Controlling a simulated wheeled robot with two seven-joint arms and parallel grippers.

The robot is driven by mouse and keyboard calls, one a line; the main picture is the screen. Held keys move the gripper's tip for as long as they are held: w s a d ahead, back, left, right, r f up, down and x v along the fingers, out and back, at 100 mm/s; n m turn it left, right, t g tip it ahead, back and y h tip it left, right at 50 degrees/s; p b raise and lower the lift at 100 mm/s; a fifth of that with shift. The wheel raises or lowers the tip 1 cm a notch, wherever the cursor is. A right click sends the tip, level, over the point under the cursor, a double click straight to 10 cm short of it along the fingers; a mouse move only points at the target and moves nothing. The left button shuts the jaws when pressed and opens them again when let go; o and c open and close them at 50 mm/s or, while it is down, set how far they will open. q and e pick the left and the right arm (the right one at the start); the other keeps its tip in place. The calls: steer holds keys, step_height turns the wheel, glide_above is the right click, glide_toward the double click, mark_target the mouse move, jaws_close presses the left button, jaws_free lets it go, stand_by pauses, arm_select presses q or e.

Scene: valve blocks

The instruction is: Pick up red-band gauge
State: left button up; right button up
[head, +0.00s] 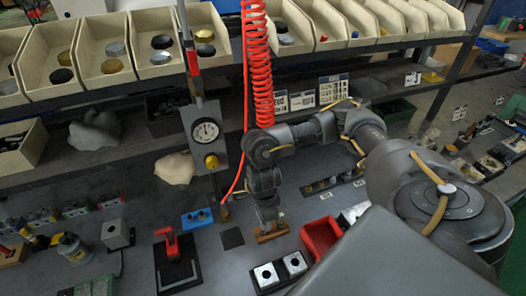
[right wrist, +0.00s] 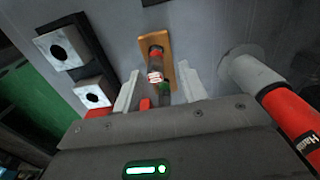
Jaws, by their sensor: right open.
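The red-band gauge (right wrist: 155,72) is a small dark upright piece with a red band and a pale band, seen in the right wrist view. It stands at a brown wooden block (right wrist: 156,42), which shows in the head view (head: 272,237) on the bench. My right gripper (right wrist: 158,80) is open, with one pale finger on each side of the gauge. In the head view my right gripper (head: 268,222) points down over the wooden block and hides most of the gauge. I cannot tell whether the fingers touch it. My left gripper is not in view.
Two white blocks with holes (head: 266,275) and a red bin (head: 319,238) are close by. A red-and-grey cylinder (right wrist: 288,112) is right of the fingers in the wrist view. A red coiled hose (head: 260,60) hangs behind. A dark pad (head: 232,238) lies left.

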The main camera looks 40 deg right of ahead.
steer(key=shift+s, duration=0.2)
steer(key=shift+a+f, duration=0.1)
steer(key=shift+f, duration=0.05)
step_height(320, 180, down, 5)
steer(key=shift+a+r+p, duration=0.1)
steer(key=shift+r+p, duration=0.1)
steer(key=shift+p, duration=0.25)
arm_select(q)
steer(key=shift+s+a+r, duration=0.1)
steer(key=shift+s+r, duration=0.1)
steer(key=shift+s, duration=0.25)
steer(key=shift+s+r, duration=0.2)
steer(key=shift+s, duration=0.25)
arm_select(e)
steer(key=shift+f, duration=0.1)
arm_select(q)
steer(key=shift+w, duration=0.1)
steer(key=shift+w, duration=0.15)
arm_select(e)
jaws_close()
